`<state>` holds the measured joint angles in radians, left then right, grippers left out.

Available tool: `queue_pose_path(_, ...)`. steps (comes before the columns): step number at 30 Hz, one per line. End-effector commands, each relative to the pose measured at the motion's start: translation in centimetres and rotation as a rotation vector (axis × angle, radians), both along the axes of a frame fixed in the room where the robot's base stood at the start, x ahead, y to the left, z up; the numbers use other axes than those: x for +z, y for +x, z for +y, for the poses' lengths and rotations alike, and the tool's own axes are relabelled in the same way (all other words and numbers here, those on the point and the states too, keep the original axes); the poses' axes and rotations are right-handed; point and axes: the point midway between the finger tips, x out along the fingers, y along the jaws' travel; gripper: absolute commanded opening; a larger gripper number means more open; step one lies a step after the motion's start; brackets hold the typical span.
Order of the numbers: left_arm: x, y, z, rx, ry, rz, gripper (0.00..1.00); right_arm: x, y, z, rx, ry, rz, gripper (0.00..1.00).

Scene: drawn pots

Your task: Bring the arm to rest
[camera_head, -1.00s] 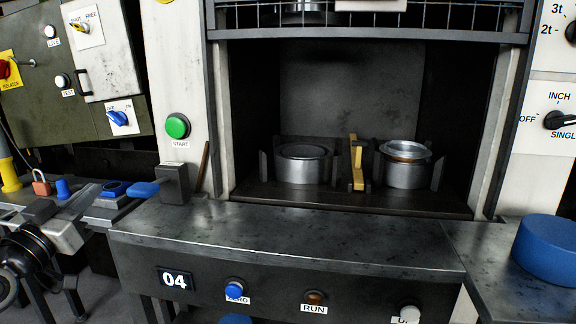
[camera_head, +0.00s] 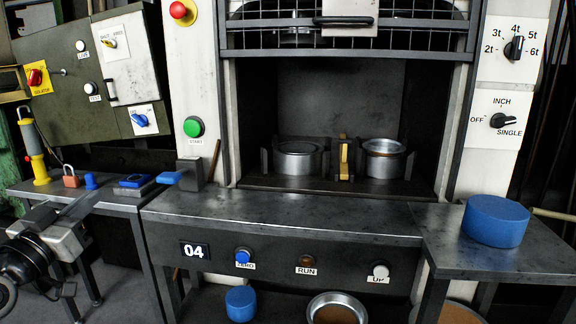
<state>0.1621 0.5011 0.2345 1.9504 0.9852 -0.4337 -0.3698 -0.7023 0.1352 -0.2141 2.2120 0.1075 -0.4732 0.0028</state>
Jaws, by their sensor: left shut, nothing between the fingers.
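My left gripper (camera_head: 84,202) shows at the lower left, with its black wrist joint behind it. Its fingers are together with nothing held between them. It is in front of the side table (camera_head: 125,205), apart from the press; whether it touches the table I cannot tell. My right gripper is not in view.
A raised mesh guard (camera_head: 400,38) hangs above the opening. The front ledge (camera_head: 290,215) is bare. A blue cylinder (camera_head: 495,221) stands on the right table (camera_head: 470,260). A padlock (camera_head: 70,177) and a yellow-handled tool (camera_head: 38,160) are on the side table. A pan (camera_head: 336,308) sits below.

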Motion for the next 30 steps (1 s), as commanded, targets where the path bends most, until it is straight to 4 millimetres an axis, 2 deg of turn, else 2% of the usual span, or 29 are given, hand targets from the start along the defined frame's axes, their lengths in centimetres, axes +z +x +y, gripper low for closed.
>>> queue_pose_path(10, -8.6, -1.5, -4.2, -0.022, 0.024, 0.184, 0.0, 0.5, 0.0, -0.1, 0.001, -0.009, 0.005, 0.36)
queue_pose_path(16, -15.4, -4.5, -8.0, -0.043, 0.042, 0.334, 0.0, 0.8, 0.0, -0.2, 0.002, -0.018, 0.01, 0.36)
queue_pose_path(20, -21.2, -9.1, -11.9, -0.067, 0.054, 0.48, 0.0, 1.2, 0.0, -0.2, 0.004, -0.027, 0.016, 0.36)
queue_pose_path(21, -23.0, -10.9, -13.4, -0.074, 0.057, 0.53, 0.0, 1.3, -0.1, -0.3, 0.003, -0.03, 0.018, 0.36)
queue_pose_path(24, -26.4, -15.6, -16.6, -0.091, 0.06, 0.639, 0.0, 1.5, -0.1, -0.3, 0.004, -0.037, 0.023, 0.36)
queue_pose_path(27, -28.3, -19.6, -19.0, -0.101, 0.061, 0.72, 0.0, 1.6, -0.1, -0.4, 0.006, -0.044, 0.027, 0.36)
queue_pose_path(30, -29.3, -22.2, -20.5, -0.106, 0.063, 0.771, 0.0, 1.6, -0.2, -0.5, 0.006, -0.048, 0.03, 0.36)
